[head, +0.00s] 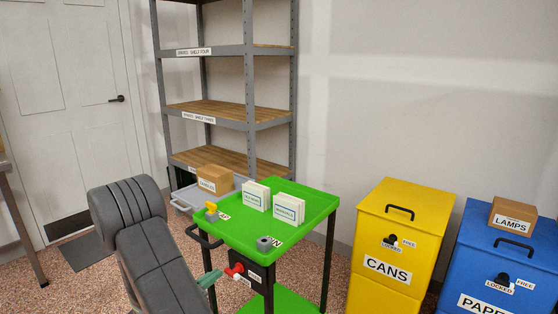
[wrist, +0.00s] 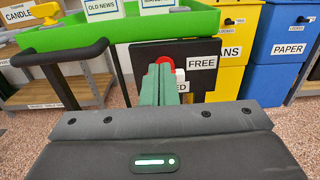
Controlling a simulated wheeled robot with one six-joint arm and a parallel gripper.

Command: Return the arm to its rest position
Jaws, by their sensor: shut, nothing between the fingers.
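My gripper shows in the wrist view as two green fingers (wrist: 158,86) pressed together, shut and empty. In the head view its green tip (head: 210,279) pokes out past my dark grey arm, low at the front of the green cart (head: 318,213). A red knob (head: 235,270) on the cart's black panel (head: 259,281) is just beyond the fingertips. In the wrist view the red knob (wrist: 165,61) is partly hidden behind the fingers, beside a FREE label (wrist: 201,63). I cannot tell whether the fingertips touch it.
A yellow CANS bin (head: 398,240), a blue bin (head: 497,262) and shelving (head: 228,108) stand behind.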

